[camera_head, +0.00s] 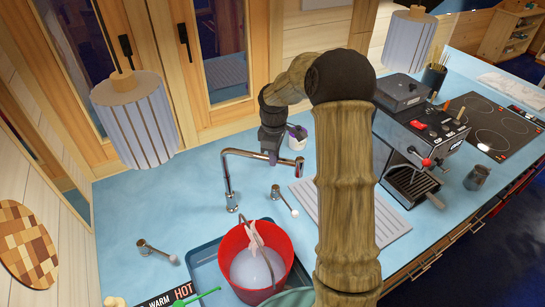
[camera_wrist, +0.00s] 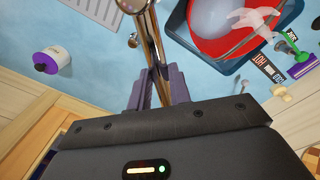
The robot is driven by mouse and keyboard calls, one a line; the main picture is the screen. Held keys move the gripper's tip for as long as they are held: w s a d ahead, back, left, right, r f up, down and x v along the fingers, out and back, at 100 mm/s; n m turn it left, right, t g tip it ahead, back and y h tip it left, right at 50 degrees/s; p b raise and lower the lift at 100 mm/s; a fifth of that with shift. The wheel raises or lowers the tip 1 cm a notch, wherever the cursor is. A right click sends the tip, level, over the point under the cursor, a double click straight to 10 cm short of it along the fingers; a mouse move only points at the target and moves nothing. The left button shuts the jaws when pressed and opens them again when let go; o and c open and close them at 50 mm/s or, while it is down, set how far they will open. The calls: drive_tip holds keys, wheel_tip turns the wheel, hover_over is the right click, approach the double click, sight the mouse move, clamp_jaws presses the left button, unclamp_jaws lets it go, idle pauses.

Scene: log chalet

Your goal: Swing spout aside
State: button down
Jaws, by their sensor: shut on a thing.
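The chrome spout (camera_head: 246,154) stands on a thin upright post on the blue worktop. Its arm runs level to the right and its end bends down, left of the grey ribbed mat. My gripper (camera_head: 271,147) is at the spout's arm from the back. In the wrist view the spout (camera_wrist: 152,35) runs between the two dark purple fingers of my gripper (camera_wrist: 160,88), which are shut on it. Two small chrome levers with white knobs stand nearby, one right of the post (camera_head: 282,198) and one to the left (camera_head: 155,250).
A red tub (camera_head: 228,243) sits in a dark blue basin (camera_head: 205,272) in front of the spout. An espresso machine (camera_head: 425,135) is at the right. Two striped lamps (camera_head: 133,120) hang above. Open worktop lies left of the post.

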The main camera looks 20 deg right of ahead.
drive_tip(key=shift+w+d, duration=0.15)
drive_tip(key=shift+w, duration=0.15)
drive_tip(key=c, duration=1.3)
unclamp_jaws()
drive_tip(key=shift+s, duration=0.1)
wheel_tip(320, 180, up, 18)
drive_tip(key=b, duration=0.4)
drive_tip(key=shift+s+a+f, duration=0.2)
drive_tip(key=shift+s+f, duration=0.05)
drive_tip(key=shift+s, duration=0.05)
